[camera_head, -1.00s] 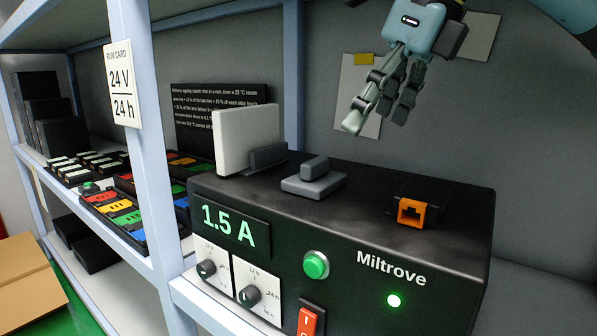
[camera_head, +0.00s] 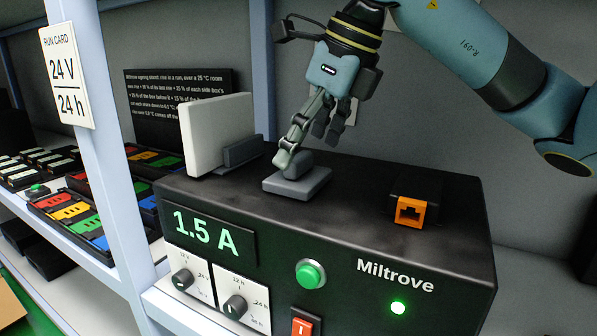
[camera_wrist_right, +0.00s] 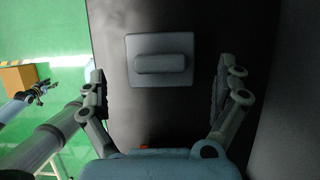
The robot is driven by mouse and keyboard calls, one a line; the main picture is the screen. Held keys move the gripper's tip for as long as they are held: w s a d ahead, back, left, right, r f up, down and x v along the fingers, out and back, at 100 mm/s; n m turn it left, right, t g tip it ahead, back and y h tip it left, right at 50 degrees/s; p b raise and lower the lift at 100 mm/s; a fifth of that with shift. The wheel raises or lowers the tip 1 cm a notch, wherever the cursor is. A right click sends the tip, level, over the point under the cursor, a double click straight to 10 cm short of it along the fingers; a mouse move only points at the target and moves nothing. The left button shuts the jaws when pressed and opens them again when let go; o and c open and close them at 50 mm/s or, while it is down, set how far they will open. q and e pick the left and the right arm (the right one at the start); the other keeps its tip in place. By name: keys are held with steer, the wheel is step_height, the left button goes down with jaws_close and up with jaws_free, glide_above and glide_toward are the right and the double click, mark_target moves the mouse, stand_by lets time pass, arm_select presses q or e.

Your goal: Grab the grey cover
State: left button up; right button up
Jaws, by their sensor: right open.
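The grey cover (camera_head: 297,184), a flat square plate with a raised bar grip, lies on top of the black Miltrove unit (camera_head: 400,190). It also shows in the right wrist view (camera_wrist_right: 160,60). My right gripper (camera_head: 303,150) is open and points down just above the cover. In the right wrist view its fingers (camera_wrist_right: 160,80) stand apart to either side of the cover, with dark surface showing between them and it. In the head view one finger partly hides the grip. What looks like my left gripper (camera_wrist_right: 38,93) is small at the left of the wrist view, its jaws unclear.
A white upright panel (camera_head: 215,135) in a dark holder stands left of the cover on the unit. An orange-fronted socket (camera_head: 410,211) sits to its right. A shelf post (camera_head: 105,150) with a run card (camera_head: 67,76) rises at left.

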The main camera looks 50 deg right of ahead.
mark_target(300, 156)
steer(key=x, duration=0.3)
steer(key=shift+w+a+f+p, duration=0.15)
steer(key=shift+w+p, duration=0.1)
steer(key=shift+p, duration=0.15)
steer(key=shift+w+f, duration=0.15)
steer(key=shift+f, duration=0.25)
arm_select(q)
steer(key=shift+w+r, duration=0.45)
steer(key=shift+r, duration=0.15)
arm_select(e)
steer(key=c, duration=1)
arm_select(q)
steer(key=shift+s, duration=0.15)
arm_select(e)
steer(key=shift+c, duration=0.2)
arm_select(q)
steer(key=shift+r, duration=0.1)
arm_select(e)
steer(key=shift+r, duration=0.2)
